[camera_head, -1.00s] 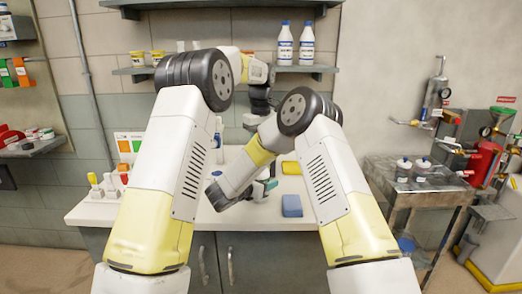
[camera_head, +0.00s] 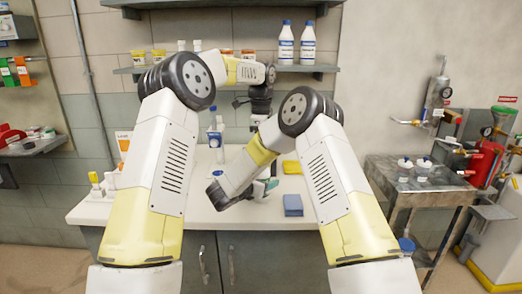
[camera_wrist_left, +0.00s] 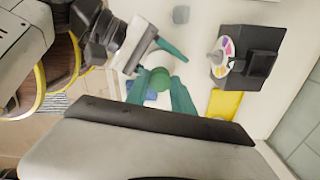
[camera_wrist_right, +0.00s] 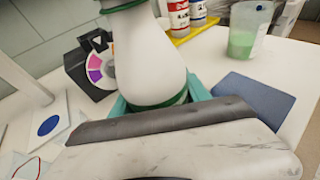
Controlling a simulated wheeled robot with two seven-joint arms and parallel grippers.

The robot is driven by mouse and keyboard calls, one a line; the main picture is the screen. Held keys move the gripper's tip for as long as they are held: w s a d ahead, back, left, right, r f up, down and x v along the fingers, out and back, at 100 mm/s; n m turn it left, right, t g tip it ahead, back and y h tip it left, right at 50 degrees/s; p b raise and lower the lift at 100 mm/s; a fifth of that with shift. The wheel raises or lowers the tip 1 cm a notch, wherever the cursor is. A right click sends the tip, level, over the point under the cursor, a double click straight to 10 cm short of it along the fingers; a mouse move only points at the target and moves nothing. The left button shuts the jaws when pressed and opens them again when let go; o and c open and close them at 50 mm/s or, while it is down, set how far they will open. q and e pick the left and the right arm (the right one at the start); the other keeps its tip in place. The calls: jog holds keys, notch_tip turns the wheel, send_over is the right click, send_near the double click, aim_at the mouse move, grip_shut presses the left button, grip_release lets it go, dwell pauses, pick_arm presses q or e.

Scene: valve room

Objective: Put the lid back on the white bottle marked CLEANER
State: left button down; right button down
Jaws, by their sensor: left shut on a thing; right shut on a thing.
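A white bottle (camera_wrist_right: 150,60) with a green band near its base stands upright between the teal fingers of my right gripper (camera_wrist_right: 158,98), which is shut on it. Its mouth is cut off by the top edge, where a green ring shows at the neck. No CLEANER marking is readable. My right gripper also shows low over the bench in the head view (camera_head: 264,188). In the left wrist view a round green lid (camera_wrist_left: 160,79) is between the teal fingertips of my left gripper (camera_wrist_left: 161,90), which is shut on it. My left gripper is mostly hidden in the head view.
On the white bench (camera_head: 250,214) are a blue pad (camera_head: 292,205), a yellow tray (camera_wrist_left: 225,105), a black box with a colour wheel (camera_wrist_left: 248,55) and a beaker of green liquid (camera_wrist_right: 243,30). A shelf (camera_head: 300,68) with bottles hangs above.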

pick_arm(q)
jog(key=m, duration=0.7)
jog(key=shift+w, duration=0.1)
jog(key=m, duration=1.4)
jog(key=shift+d, duration=0.1)
jog(key=c, duration=1.1)
grip_release()
